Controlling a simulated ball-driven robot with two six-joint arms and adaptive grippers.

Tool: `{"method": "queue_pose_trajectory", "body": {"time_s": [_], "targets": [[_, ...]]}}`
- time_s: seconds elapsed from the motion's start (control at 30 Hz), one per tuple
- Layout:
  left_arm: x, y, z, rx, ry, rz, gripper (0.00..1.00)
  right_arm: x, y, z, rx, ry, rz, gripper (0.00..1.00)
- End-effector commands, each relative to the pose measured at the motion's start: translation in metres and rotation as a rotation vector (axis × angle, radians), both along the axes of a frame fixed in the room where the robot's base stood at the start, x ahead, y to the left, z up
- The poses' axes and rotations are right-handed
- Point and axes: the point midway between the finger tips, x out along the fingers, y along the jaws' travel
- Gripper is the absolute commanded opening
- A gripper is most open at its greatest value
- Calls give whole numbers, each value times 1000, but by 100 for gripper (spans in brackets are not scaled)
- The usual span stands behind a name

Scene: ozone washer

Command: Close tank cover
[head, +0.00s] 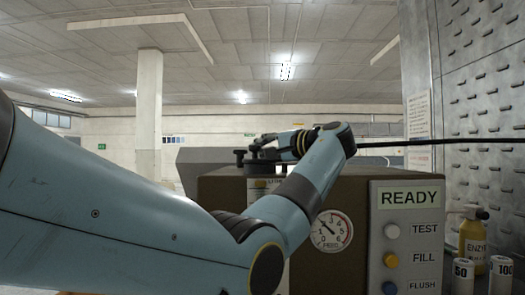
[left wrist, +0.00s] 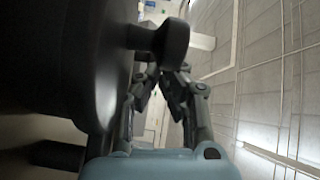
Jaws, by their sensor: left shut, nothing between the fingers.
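The brown washer cabinet (head: 345,185) stands in front of me. In the head view, a dark low fitting with a knob (head: 239,154) sits on its top. A grey slanted panel (head: 200,165) shows behind its left side; I cannot tell which part is the tank cover. My left gripper (head: 262,148) points left over the cabinet top, close to the dark fitting and partly merged with it. In the left wrist view, my left gripper (left wrist: 165,72) is shut and empty, beside a black knob (left wrist: 172,42) on a large dark round body (left wrist: 105,70). Contact cannot be told. My right gripper is out of view.
The front panel has a READY sign (head: 408,197), several buttons and a pressure gauge (head: 331,231). A yellow enzyme bottle (head: 473,240) and white cylinders (head: 463,275) stand at the right. A black rod (head: 440,142) runs right above the cabinet. A perforated metal wall (head: 485,90) rises behind it.

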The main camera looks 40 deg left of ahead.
Motion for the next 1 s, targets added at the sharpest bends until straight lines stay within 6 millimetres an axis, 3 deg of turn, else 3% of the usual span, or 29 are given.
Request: {"method": "queue_pose_trajectory", "body": {"time_s": [0.57, 1.0], "targets": [[-2, -5, -8, -5, 17, 10, 0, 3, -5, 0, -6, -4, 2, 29], [-1, -94, -5, -4, 14, -3, 0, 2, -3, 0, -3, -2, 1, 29]]}}
